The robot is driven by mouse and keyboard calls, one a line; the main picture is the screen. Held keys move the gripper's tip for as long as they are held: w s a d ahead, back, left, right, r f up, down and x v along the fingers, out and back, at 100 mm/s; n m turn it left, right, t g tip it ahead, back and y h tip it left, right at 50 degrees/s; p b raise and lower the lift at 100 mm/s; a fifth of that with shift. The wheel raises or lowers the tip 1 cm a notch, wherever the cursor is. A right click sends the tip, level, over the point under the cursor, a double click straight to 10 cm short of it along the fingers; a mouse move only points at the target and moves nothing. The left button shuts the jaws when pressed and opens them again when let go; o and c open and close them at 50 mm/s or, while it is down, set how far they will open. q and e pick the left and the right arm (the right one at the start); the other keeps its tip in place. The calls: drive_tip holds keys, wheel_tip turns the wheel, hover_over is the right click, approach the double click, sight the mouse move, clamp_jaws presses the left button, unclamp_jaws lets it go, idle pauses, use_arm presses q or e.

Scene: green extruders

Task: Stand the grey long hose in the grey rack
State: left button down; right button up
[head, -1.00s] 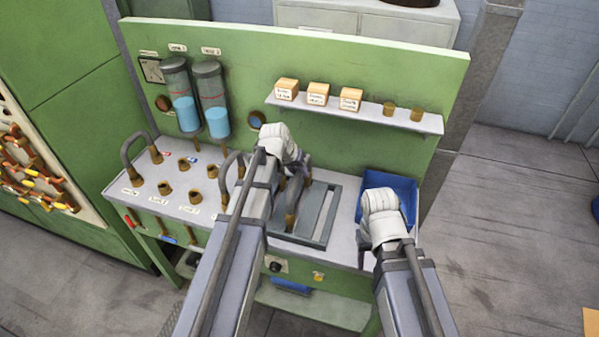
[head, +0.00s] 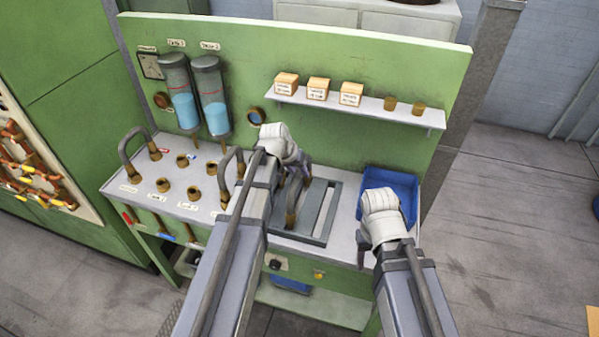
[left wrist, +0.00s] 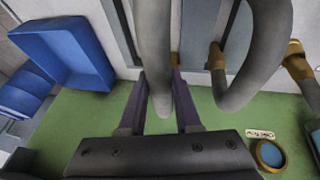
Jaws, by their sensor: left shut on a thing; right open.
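My left gripper (head: 303,178) is over the bench, shut on a grey hose (head: 291,205). In the left wrist view that hose (left wrist: 155,45) passes between the two purple fingers (left wrist: 160,105). In the head view its lower part overlaps the flat grey rack (head: 333,217); I cannot tell whether it touches the rack. The wrist and arm hide part of the hose and rack. A second grey hose (left wrist: 262,45) is close beside the held one. My right gripper (head: 362,256) is open beside the blue bin's front, partly hidden by its wrist.
A blue bin (head: 402,186) stands right of the rack. Arched hoses (head: 127,148) and several brass fittings (head: 193,193) stand on the left bench top. A shelf (head: 385,117) with boxes and brass pieces projects from the green back panel (head: 370,60).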

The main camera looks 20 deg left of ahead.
use_arm(q)
drive_tip(key=shift+f, duration=0.15)
drive_tip(key=c, duration=0.5)
unclamp_jaws()
drive_tip(key=p+v, duration=0.7)
drive_tip(key=v, duration=0.1)
drive_tip(key=shift+f, duration=0.1)
